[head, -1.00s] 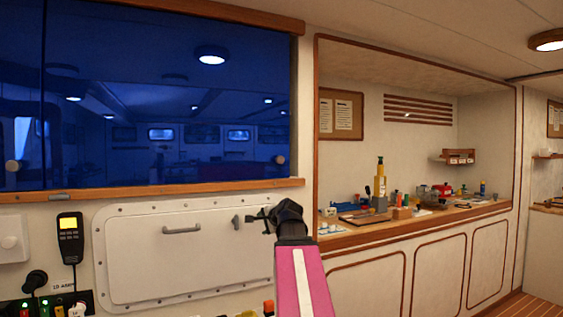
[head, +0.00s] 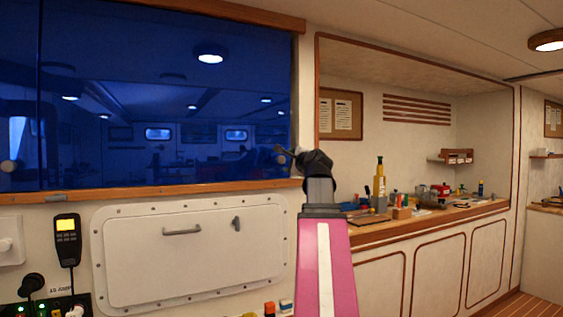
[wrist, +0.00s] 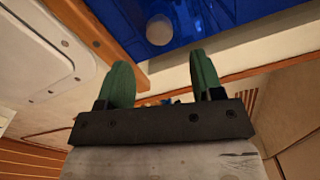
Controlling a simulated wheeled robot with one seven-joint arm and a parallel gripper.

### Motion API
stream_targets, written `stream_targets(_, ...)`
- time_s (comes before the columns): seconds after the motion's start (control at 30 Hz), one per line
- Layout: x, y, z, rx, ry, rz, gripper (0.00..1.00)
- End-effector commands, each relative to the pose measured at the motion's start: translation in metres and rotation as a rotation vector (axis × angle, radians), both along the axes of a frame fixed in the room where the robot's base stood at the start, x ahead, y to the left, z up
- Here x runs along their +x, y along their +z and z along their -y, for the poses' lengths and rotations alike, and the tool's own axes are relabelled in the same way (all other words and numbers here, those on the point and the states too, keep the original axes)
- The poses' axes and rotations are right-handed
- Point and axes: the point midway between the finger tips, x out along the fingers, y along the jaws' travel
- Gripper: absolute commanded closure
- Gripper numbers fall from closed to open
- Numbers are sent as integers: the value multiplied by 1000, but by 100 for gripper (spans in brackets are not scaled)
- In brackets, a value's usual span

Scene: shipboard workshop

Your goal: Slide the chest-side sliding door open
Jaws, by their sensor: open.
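A blue-tinted glass sliding panel (head: 170,100) fills most of the upper left in the head view, with a second panel (head: 18,80) at the far left. A round pale knob (head: 8,166) shows on the left panel. Another knob (wrist: 159,29) shows on the blue glass in the wrist view. My gripper (head: 282,154) is at the right end of the larger panel and hides the knob there in the head view. In the wrist view its green fingers (wrist: 160,63) are spread and empty, with the knob beyond their tips, apart from them. Which panel is chest-side is unclear.
A wooden rail (head: 150,193) runs below the glass. Under it is a white hatch (head: 190,255) with a handle, and a handset (head: 67,240) at left. A workbench (head: 430,215) with tools stands in a recess at right. The air before the glass looks clear.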

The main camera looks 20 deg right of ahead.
Motion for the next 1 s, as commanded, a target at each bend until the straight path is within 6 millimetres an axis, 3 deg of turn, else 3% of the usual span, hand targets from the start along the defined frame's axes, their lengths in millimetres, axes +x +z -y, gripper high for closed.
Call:
stream_targets(0.2, 43, 1, 1, -1, 2, -3, 40)
stream_targets(0.4, 71, 1, 1, -2, 1, -2, 40)
stream_targets(0.6, 82, 0, 0, -2, 1, -2, 40)
stream_targets(0.9, 83, 0, 0, -3, 0, -1, 40)
stream_targets(1.0, 83, 0, 0, -2, 0, -1, 72)
